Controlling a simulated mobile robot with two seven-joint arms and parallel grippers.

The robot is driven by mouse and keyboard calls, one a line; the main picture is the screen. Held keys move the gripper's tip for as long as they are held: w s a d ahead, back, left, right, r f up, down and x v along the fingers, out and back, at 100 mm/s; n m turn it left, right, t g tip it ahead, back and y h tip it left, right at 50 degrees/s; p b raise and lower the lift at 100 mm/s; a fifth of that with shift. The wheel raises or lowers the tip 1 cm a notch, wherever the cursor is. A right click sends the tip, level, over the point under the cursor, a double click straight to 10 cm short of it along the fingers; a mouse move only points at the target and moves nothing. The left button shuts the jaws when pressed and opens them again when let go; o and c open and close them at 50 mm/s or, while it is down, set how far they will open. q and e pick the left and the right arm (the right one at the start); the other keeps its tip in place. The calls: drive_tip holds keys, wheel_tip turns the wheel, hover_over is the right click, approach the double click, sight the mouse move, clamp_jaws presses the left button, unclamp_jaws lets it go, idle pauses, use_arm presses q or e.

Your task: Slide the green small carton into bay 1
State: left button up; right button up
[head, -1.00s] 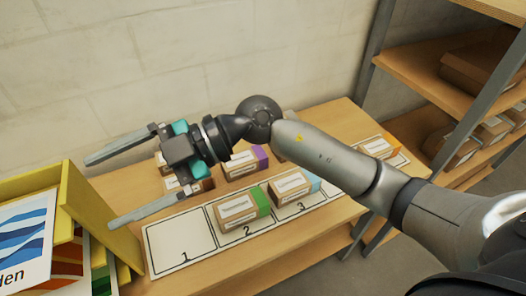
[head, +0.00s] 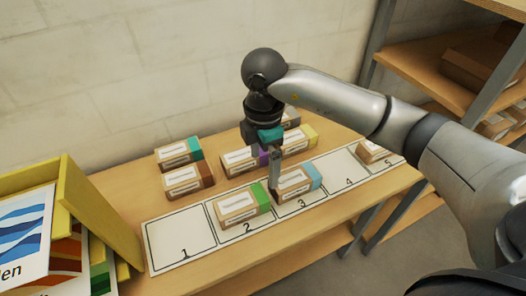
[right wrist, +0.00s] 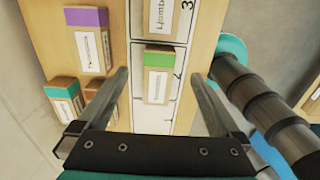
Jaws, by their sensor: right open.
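The green small carton, brown with a green end (head: 238,206), lies in bay 2 of the white numbered strip. Bay 1 (head: 180,240) is empty, to its left. My right gripper (head: 275,188) points down by the right end of the green carton, near the light-blue-ended carton. In the right wrist view the gripper (right wrist: 158,76) is open, and the green carton (right wrist: 157,88) shows between its two fingers with gaps on both sides. I cannot tell how high the fingertips are above it. My left gripper is not in view.
The light-blue-ended carton (head: 298,181) lies in bay 3. Bay 4 (head: 345,170) is clear, and another carton (head: 372,152) is in bay 5. Teal-ended (head: 178,153), brown-ended (head: 188,180) and other cartons stand behind the strip. A yellow bin (head: 95,215) borders the left side.

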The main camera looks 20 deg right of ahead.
sight(232, 203)
wheel_tip(232, 203, down, 11)
drive_tip(key=shift+f+b, duration=0.15)
drive_tip(key=shift+b, duration=0.8)
drive_tip(key=c, duration=1.4)
drive_tip(key=shift+a+p, duration=0.4)
drive_tip(key=shift+a, duration=3.65)
drive_tip(key=shift+s+a, duration=0.1)
drive_tip(key=shift+a, duration=3.55)
drive_tip(key=o, duration=1.4)
